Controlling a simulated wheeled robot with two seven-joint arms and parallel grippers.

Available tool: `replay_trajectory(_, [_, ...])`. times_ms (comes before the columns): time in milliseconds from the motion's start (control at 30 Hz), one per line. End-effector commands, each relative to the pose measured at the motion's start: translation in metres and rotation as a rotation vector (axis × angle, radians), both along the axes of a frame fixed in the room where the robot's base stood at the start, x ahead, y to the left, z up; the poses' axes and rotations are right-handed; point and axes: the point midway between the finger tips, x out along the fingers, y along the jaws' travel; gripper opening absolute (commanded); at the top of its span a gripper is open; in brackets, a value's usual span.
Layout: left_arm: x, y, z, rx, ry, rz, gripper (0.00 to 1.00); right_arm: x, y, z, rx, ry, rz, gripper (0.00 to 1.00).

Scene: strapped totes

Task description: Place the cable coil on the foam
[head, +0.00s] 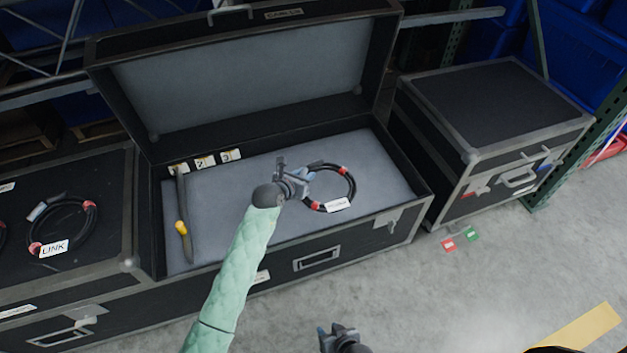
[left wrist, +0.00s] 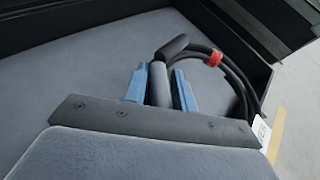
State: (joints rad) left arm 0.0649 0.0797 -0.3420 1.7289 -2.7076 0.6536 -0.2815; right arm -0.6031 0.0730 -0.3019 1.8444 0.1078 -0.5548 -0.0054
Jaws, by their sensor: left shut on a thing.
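The cable coil (head: 353,182) is a black loop with red bands and a white label. It is over the right half of the grey foam (head: 235,215) inside the open case; I cannot tell whether it touches the foam. My left gripper (head: 296,178) is shut on the coil's left side. In the left wrist view, the blue fingers of my left gripper (left wrist: 160,88) close around a thick black part, and the coil (left wrist: 238,72) loops off to the right. My right gripper (head: 338,335) is low at the bottom edge, away from the case, its jaws unclear.
A tool with a yellow band (head: 182,228) lies at the foam's left end, below numbered tags (head: 204,162). The raised lid (head: 240,85) stands behind. Another coil labelled LINK (head: 62,228) lies on the left case. A closed case (head: 495,105) stands at right.

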Motion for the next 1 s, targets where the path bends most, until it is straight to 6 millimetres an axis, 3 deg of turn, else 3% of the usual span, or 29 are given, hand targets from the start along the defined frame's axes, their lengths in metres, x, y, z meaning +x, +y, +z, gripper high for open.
replay_trajectory(533, [0.088,0.04,-0.057,0.002,0.0,0.0,0.0,0.0,-0.001,-0.013,0.0,-0.001,-0.002,0.36])
replay_trajectory(800, [0.099,0.045,-0.066,0.0,-0.001,0.0,0.0,0.0,0.0,-0.014,0.001,-0.003,-0.002,0.36])
replay_trajectory(1000, [0.099,0.046,-0.091,0.002,0.001,-0.001,0.0,-0.001,0.0,-0.019,0.001,-0.001,-0.003,0.36])
